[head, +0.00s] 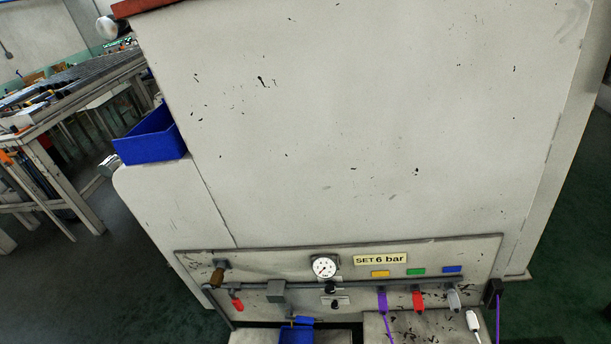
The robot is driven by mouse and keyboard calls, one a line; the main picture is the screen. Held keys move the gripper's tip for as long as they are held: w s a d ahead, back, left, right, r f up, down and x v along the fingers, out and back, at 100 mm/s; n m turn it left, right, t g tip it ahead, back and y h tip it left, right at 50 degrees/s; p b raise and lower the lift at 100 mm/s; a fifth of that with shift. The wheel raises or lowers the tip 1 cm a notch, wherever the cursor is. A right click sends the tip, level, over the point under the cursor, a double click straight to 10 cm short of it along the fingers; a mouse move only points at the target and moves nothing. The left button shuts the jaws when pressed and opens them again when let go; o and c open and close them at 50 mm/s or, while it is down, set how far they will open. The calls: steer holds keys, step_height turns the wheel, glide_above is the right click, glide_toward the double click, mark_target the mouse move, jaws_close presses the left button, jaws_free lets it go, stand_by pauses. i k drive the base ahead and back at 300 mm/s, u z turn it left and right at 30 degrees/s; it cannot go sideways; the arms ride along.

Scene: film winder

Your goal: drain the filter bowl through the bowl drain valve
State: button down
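The air panel (290,262) is on the lower part of a large off-white cabinet. On it are a round gauge (324,267), a black knob (331,287) below it and a small pale block (335,301) under the knob. A grey box-like fitting (276,290) sits left of these. A red lever-like part (237,304) hangs from the pipe at left, below a brown handle (217,276). I cannot tell which part is the filter bowl or its drain valve at this size. My gripper is not in view.
The "SET 6 bar" label (380,259) is right of the gauge. Purple (382,303), red (418,301) and grey (453,299) fittings hang from the pipe. A blue bin (151,136) sits at the cabinet's left side; another blue object (297,334) is below the panel. Dark floor is open at left.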

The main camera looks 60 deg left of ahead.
mark_target(302, 320)
steer(key=u, duration=0.1)
steer(key=k, duration=1)
steer(key=u, duration=1.5)
steer(key=i, duration=1)
steer(key=u, duration=0.05)
